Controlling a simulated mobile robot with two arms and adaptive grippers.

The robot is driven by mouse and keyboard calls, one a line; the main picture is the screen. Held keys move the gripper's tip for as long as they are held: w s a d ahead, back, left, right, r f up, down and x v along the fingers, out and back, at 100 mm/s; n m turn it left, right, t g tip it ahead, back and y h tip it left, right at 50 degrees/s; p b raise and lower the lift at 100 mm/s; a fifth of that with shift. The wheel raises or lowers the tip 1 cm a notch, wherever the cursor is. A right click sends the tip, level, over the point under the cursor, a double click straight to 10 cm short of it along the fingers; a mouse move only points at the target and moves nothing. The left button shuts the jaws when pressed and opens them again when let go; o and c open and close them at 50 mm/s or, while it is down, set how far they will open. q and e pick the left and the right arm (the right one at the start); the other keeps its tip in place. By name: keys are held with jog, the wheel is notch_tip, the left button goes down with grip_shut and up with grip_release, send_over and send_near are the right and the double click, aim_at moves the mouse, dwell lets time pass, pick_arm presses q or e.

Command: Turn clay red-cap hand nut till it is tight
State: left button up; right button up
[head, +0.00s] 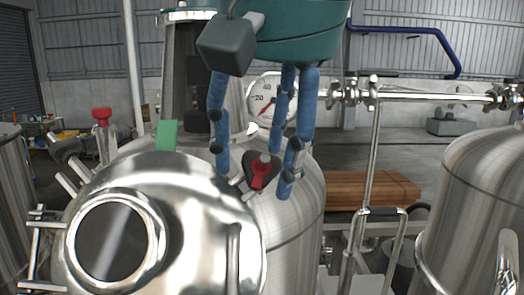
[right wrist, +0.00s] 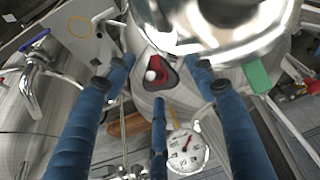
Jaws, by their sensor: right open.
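The clay red-cap hand nut (head: 260,172) is a dark red and black lobed knob with a pale stud in its middle, beside the shiny domed lid of the steel tank. My right gripper (head: 254,176) comes down from above with its blue fingers spread around the nut. In the right wrist view the nut (right wrist: 157,74) sits between the spread fingertips (right wrist: 160,78), with gaps visible on the sides. I cannot tell whether any finger touches it. My left gripper is not in view.
The domed lid (head: 190,190) with a round sight glass (head: 118,240) stands close on the left. A green tab (head: 167,135) and a pressure gauge (head: 265,97) are near the fingers. Steel piping (head: 435,96) runs at right.

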jog(key=shift+c, duration=0.2)
jog(key=c, duration=1.1)
jog(key=o, duration=1.1)
jog(key=shift+o, duration=0.2)
jog(key=shift+r, duration=0.1)
jog(key=v, duration=1.2)
jog(key=shift+w, duration=0.1)
